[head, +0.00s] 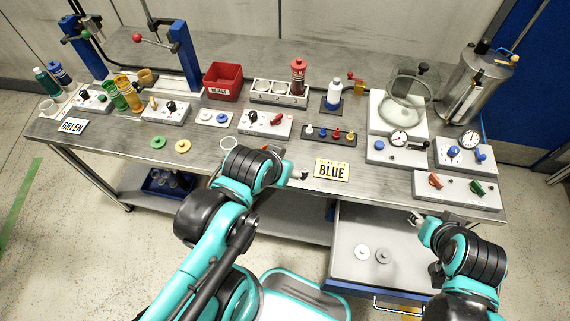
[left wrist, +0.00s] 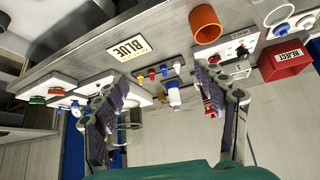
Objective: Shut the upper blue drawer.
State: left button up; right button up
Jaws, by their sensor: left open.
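A pulled-out drawer (head: 345,262) with a grey floor and a blue front edge sticks out under the right half of the bench in the head view.
The bench top (head: 215,150) carries several switch boxes, a red bin (head: 222,82), a glass jar (head: 408,95) and a metal drum (head: 475,80). A lower shelf (head: 295,221) lies left of the drawer.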

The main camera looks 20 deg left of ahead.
aim_at(405, 280)
jog(key=j+z, duration=0.1)
jog(key=z, duration=0.3)
jog(key=k+z, duration=0.15)
jog(key=z, duration=0.6)
jog(key=k+z, duration=0.15)
jog(key=z, duration=0.25)
jog(key=j+z, duration=0.65)
jog(key=j, duration=0.15)
